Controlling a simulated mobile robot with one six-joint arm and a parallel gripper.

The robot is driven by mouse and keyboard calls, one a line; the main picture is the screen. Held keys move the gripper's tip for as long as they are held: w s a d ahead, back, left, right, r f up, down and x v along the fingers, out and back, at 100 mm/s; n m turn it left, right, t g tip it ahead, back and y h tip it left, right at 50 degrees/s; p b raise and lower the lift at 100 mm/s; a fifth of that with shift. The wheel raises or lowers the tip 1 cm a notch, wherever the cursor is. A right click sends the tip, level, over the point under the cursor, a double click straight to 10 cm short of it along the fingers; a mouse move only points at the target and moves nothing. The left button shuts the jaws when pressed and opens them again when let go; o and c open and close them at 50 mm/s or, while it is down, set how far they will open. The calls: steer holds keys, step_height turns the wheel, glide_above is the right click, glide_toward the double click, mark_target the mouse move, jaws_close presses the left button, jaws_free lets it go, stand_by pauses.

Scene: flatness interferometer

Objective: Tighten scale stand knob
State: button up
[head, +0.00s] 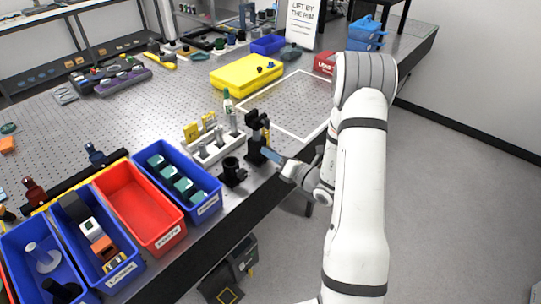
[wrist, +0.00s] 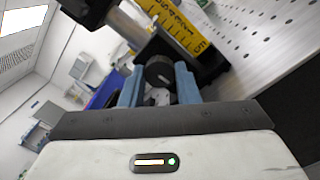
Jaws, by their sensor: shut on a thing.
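The scale stand (head: 254,143) is a black upright post near the front edge of the perforated table. In the wrist view it shows as dark parts with a yellow numbered scale (wrist: 180,28). Its round black knob (wrist: 159,71) has a light mark on its face. My gripper (head: 271,155) reaches in from the right, low on the stand. In the wrist view the blue fingers of my gripper (wrist: 158,88) lie on either side of the knob and are shut on it. The knob is hidden in the head view.
A white rack (head: 213,150) with posts and yellow tags stands left of the stand, with a small black part (head: 232,172) in front. Blue (head: 207,207) and red (head: 168,241) bins line the front left. A yellow case (head: 235,74) lies behind. The white-outlined area is largely clear.

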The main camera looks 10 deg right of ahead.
steer(key=shift+a+f, duration=0.1)
steer(key=shift+f, duration=0.05)
steer(key=o, duration=0.9)
steer(key=shift+o, duration=0.3)
steer(key=b+v, duration=0.1)
steer(key=v, duration=0.6)
steer(key=shift+s+d+b, duration=0.25)
steer(key=shift+s+b, duration=0.1)
steer(key=shift+b, duration=0.05)
